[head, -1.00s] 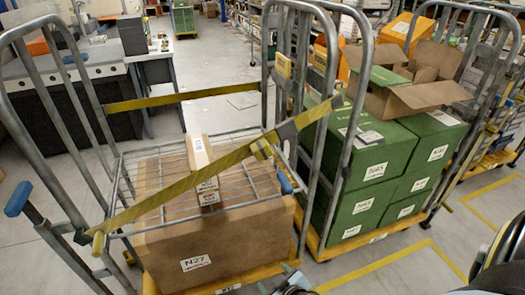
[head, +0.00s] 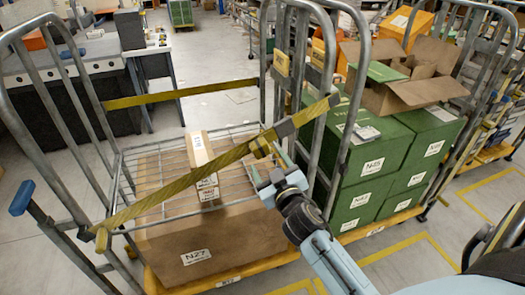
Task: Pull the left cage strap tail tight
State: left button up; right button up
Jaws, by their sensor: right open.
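The left cage (head: 78,183) is a grey wire roll cage holding a large brown box labelled N27 (head: 215,245). A yellow strap (head: 170,193) runs slantwise across its front, up to a dark buckle (head: 285,128) near the right post. The short yellow strap tail (head: 261,147) hangs just below the buckle. My right gripper (head: 270,163) is open, just below the tail and over the cage's wire shelf; I cannot tell whether it touches the tail. My left gripper is not in view.
A second cage with several green boxes (head: 367,167) and an open brown carton (head: 410,92) stands close on the right. A second yellow strap (head: 180,95) spans the back of the left cage. A workbench (head: 80,70) stands behind. Grey floor (head: 30,265) is free at the lower left.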

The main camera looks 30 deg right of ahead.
aim_at(263, 153)
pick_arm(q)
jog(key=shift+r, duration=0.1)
pick_arm(e)
jog(key=x, duration=0.5)
jog(key=shift+w, duration=0.45)
jog(key=shift+c, duration=0.2)
